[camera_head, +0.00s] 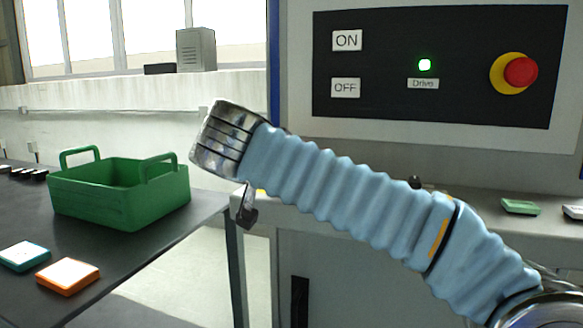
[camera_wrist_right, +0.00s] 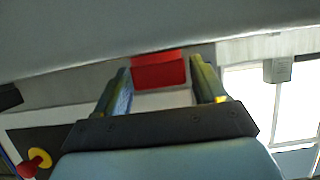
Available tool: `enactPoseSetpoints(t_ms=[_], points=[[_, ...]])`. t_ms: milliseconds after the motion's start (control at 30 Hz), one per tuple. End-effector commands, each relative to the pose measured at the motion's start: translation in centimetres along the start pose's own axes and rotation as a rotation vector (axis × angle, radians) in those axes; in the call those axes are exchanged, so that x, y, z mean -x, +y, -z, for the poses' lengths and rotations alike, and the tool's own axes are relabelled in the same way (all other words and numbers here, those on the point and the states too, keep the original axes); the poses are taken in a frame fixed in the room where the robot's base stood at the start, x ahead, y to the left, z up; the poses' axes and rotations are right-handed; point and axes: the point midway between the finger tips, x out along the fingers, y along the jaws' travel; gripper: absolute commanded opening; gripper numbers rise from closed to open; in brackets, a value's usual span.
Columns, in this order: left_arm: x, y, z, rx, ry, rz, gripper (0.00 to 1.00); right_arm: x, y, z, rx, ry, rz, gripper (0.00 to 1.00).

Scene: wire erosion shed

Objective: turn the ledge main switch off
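My right arm crosses the head view from the lower right. A red block-shaped part (camera_wrist_right: 160,71) shows between the fingers, against a pale grey surface. The fingers do not visibly close on it, and I cannot tell the gap. In the head view the red part is not visible. I cannot confirm that it is the ledge main switch or read its position. My left gripper is not in view.
A green basket (camera_head: 118,208) and small boxes stand on the left table. A grey louvred box (camera_head: 196,50) stands by the window.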

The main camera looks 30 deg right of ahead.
Motion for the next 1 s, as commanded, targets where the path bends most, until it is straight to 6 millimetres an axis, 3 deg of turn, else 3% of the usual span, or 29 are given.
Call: enactPoseSetpoints(t_ms=[33,267,667,1000], points=[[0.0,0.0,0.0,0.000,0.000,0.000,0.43,0.0,0.0,0.0,0.000,0.000,0.000,0.62],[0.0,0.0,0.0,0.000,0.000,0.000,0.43,0.0,0.0,0.0,0.000,0.000,0.000,0.30],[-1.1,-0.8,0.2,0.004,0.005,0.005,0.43,-0.1,0.1,-0.2,0.033,0.001,0.086,0.30],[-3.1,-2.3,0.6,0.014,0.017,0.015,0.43,-0.1,0.2,-0.2,0.134,0.003,0.333,0.30]])
